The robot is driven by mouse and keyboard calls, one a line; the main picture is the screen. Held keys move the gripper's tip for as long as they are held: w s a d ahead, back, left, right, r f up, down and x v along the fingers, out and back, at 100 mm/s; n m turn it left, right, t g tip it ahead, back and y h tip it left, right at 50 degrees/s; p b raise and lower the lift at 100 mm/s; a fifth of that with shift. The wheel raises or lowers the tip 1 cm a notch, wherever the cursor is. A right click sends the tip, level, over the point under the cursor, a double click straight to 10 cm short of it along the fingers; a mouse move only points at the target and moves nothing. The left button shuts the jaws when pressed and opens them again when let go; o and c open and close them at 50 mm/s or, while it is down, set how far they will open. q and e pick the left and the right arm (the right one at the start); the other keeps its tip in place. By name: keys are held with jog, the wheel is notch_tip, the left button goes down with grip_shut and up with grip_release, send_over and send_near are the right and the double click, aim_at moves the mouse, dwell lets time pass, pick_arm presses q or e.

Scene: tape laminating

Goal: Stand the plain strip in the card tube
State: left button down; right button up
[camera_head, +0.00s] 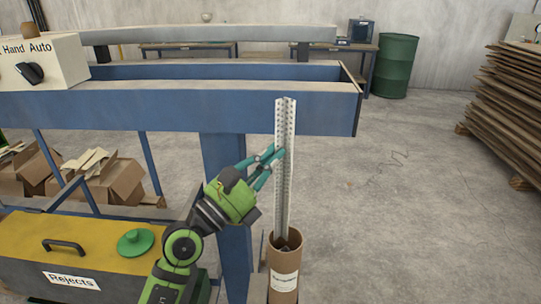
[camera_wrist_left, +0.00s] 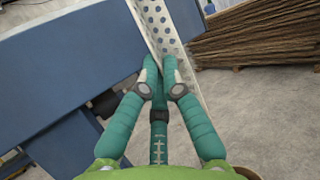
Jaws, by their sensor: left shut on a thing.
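A long pale strip (camera_head: 284,190) stands nearly upright, with rows of dark holes or dots along it. Its lower end reaches into the mouth of the brown card tube (camera_head: 283,268), which has a white label; the end inside is hidden. My left gripper (camera_head: 276,158) is shut on the strip at about mid-height, well above the tube. In the left wrist view, the fingertips (camera_wrist_left: 162,78) meet at the edge of the strip (camera_wrist_left: 160,25). My right gripper is not in view.
A blue machine frame (camera_head: 200,107) runs behind the strip. A yellow-topped rejects bin (camera_head: 85,255) is at the lower left. Cardboard boxes (camera_head: 120,182) lie behind it. Stacked brown sheets (camera_head: 510,110) stand at the right. The floor right of the tube is clear.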

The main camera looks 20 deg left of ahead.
pick_arm(q)
notch_tip(320, 180, down, 2)
jog(key=shift+f+b, duration=0.1)
jog(key=shift+b, duration=0.6)
jog(key=shift+r+p, duration=0.65)
jog(key=shift+p, duration=0.05)
jog(key=shift+s+a, duration=0.15)
jog(key=shift+s, duration=0.05)
jog(key=shift+f, duration=0.2)
jog(key=shift+f+b, duration=0.4)
jog(key=shift+r, duration=0.1)
